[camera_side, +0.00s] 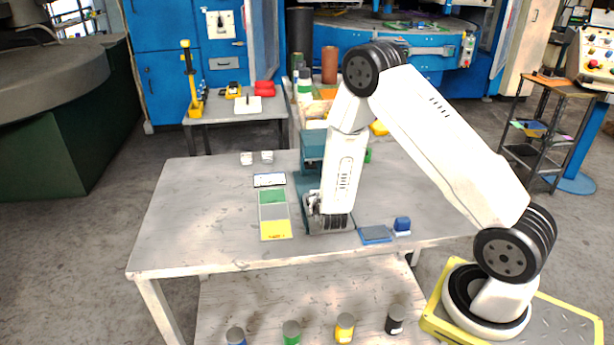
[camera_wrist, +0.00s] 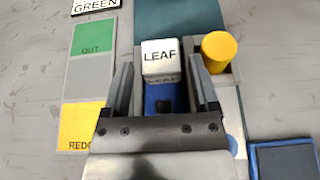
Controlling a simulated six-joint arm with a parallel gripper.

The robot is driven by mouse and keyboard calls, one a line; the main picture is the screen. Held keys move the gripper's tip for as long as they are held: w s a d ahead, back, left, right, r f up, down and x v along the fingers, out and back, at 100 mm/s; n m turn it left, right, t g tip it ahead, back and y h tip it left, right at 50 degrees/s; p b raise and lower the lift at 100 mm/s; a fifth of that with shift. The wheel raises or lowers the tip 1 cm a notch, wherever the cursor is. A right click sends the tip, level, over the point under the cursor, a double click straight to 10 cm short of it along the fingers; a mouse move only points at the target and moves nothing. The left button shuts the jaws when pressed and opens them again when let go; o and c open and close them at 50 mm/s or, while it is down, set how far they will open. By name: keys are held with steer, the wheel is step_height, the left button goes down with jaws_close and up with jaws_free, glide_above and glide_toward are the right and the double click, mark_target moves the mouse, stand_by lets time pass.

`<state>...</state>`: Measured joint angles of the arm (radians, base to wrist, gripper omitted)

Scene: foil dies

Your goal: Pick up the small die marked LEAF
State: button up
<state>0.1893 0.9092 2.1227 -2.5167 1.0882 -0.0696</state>
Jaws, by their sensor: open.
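The LEAF die (camera_wrist: 160,56) is a small white block with black LEAF lettering in the wrist view. It sits between the far ends of the two grey fingers of my gripper (camera_wrist: 161,66), with a visible gap on each side. The fingers are open and hold nothing. In the side view my gripper (camera_side: 329,212) points down at the teal press (camera_side: 309,186), low over its base. I cannot make out the LEAF die in the side view; my gripper and arm cover that spot.
A yellow cylinder (camera_wrist: 219,50) stands close beside the right finger. A strip with green (camera_side: 272,196), grey and yellow (camera_side: 276,230) fields lies to the left. A blue pad (camera_side: 375,234) and blue block (camera_side: 402,225) lie right. Two small white pieces (camera_side: 256,158) sit farther back.

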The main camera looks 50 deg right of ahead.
steer(key=shift+x, duration=1.1)
jaws_close()
steer(key=shift+r, duration=0.1)
step_height(320, 180, up, 10)
stand_by(0.6)
stand_by(0.5)
